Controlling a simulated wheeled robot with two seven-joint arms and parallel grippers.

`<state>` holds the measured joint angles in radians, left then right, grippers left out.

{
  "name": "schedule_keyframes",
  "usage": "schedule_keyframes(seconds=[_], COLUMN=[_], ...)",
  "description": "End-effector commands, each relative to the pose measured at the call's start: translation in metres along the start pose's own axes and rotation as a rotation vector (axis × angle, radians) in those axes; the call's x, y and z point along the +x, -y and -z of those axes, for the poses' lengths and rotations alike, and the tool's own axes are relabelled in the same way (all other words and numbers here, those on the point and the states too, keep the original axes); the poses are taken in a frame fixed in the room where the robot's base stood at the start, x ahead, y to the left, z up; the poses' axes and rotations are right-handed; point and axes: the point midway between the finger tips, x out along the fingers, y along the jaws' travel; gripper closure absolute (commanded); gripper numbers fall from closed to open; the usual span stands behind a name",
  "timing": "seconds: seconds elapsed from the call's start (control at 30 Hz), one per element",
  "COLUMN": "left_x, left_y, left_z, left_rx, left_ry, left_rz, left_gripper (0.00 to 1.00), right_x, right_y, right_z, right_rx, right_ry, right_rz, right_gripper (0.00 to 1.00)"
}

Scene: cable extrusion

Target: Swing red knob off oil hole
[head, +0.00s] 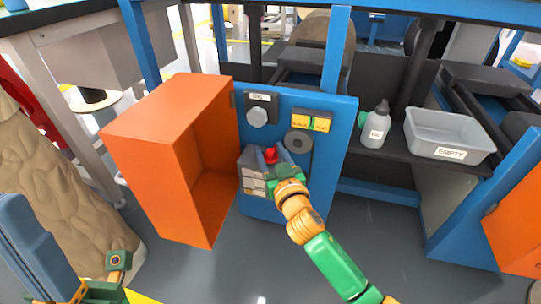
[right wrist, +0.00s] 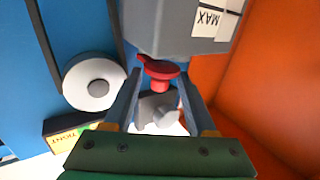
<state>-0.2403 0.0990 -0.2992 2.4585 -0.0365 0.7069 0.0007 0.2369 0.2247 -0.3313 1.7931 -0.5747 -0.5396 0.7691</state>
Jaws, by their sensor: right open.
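The red knob (head: 270,154) sits at the top of a grey box (head: 252,172) with white labels on the blue panel. It also shows in the right wrist view (right wrist: 160,73), just under the grey box (right wrist: 185,25) in that picture, which reads "MAX" upside down. My right gripper (right wrist: 160,80) is open, with one finger on each side of the knob; contact is not clear. In the head view my right gripper (head: 279,166) is right up at the box. The oil hole does not show. My left gripper (head: 116,262) is low at the left; its fingers are unclear.
An orange door (head: 150,180) stands open left of the panel. A round grey dial (head: 298,141) and a hexagonal knob (head: 257,117) are close by on the panel. A bottle (head: 375,128) and an "EMPTY" tray (head: 450,135) stand on the right shelf.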

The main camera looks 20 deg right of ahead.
Motion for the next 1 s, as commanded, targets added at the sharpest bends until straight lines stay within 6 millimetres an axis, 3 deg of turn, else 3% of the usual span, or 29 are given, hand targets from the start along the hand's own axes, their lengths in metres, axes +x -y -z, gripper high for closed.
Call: schedule_keyframes(seconds=[0.3, 0.5, 0.53, 1.0], left_x=[-0.001, -0.001, -0.001, 0.011], left_y=[0.0, 0.0, 0.0, 0.0], left_z=[0.0, 0.0, 0.0, -0.002], left_rx=[-0.001, -0.001, -0.001, 0.005], left_ry=[-0.006, -0.005, -0.005, 0.064], left_rz=[0.0, 0.0, 0.0, 0.001], left_gripper=[1.0, 1.0, 1.0, 1.0], right_x=[0.004, 0.004, 0.004, 0.002], right_y=[0.0, 0.0, 0.0, -0.005], right_z=[0.0, 0.0, 0.0, 0.004], right_rx=[0.0, 0.0, 0.0, -0.003], right_ry=[0.0, 0.001, 0.001, 0.0], right_rz=[0.0, 0.0, 0.0, 0.093], right_gripper=[0.43, 0.97, 1.0, 1.0])
